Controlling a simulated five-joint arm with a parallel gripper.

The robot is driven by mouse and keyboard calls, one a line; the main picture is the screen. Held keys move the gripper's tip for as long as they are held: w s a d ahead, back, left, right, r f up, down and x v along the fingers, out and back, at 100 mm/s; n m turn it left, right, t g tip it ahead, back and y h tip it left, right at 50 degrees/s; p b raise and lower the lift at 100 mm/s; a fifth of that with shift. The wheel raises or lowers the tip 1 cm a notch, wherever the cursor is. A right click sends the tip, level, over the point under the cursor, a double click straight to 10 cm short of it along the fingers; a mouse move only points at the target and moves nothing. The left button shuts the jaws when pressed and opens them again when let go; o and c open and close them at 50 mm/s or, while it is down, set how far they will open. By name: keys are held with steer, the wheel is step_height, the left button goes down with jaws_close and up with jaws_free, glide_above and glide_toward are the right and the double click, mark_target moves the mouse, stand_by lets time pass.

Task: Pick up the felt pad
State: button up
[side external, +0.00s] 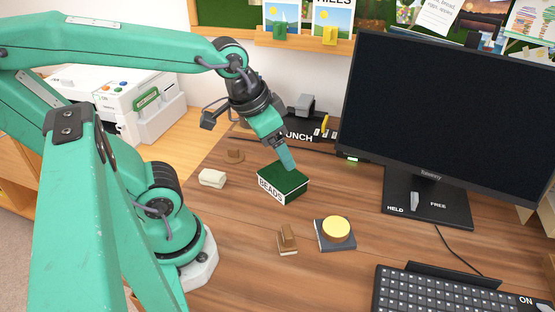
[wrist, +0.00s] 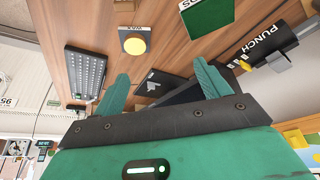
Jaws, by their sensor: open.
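No thing in view is clearly labelled as the felt pad, and I cannot tell for sure which one it is. A box marked BEADS with a flat dark green top (side external: 284,180) stands mid-desk; its green top also shows at the upper edge of the wrist view (wrist: 207,14). A dark square block bearing a yellow disc (side external: 337,229) lies to its right and nearer; it also shows in the wrist view (wrist: 134,46). My gripper (side external: 288,160) appears over the green-topped box in the side view; contact cannot be told. In the wrist view its fingers (wrist: 162,86) are apart, with nothing between them.
A brown block (side external: 288,238), a white block (side external: 212,178) and a small brown piece (side external: 235,156) lie around the box. A black punch (side external: 300,130) stands behind. The monitor (side external: 445,115) and keyboard (side external: 445,292) bound the right.

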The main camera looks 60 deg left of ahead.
mark_target(289, 230)
steer(key=d+f+m+g, duration=0.1)
steer(key=d+f, duration=0.1)
steer(key=f, duration=0.2)
steer(key=d+f+g, duration=0.1)
steer(key=f+g, duration=0.1)
steer(key=f, duration=0.2)
steer(key=d+f+m+g, duration=0.1)
steer(key=d+f, duration=0.1)
steer(key=f, duration=0.2)
steer(key=shift+w+d+f+m, duration=0.2)
steer(key=shift+d+f+m, duration=0.1)
steer(key=shift+s+d+f+g, duration=0.15)
steer(key=shift+f+g, duration=0.15)
steer(key=shift+f, duration=0.1)
steer(key=shift+f, duration=0.1)
steer(key=shift+f, duration=1.2)
steer(key=shift+f, duration=2.55)
steer(key=c, duration=1)
